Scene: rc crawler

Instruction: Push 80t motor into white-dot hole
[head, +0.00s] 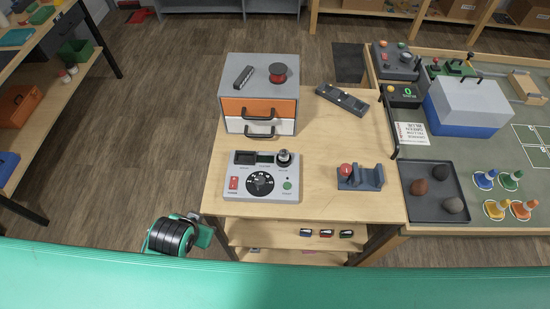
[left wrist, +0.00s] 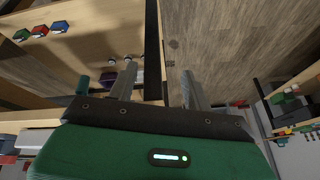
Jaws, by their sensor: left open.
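Three small motor-like blocks lie on the shelf under the wooden table: a blue one (head: 305,232), a red one (head: 326,233) and a green one (head: 346,234). Their labels are too small to read, so I cannot tell which is the 80t motor. In the left wrist view they show at the upper left, apart from my fingers. My left gripper (left wrist: 157,78) is open, with nothing between its two grey fingers, beside the table's shelves. I cannot make out the white-dot hole in either view. My right gripper is not in view.
The wooden table (head: 320,130) carries a drawer box (head: 260,100), a grey control panel (head: 262,178), a dark blue cradle (head: 360,178) and a grey bar (head: 342,100). A teal cylinder (left wrist: 84,83) is near my left finger. Open floor lies left of the table.

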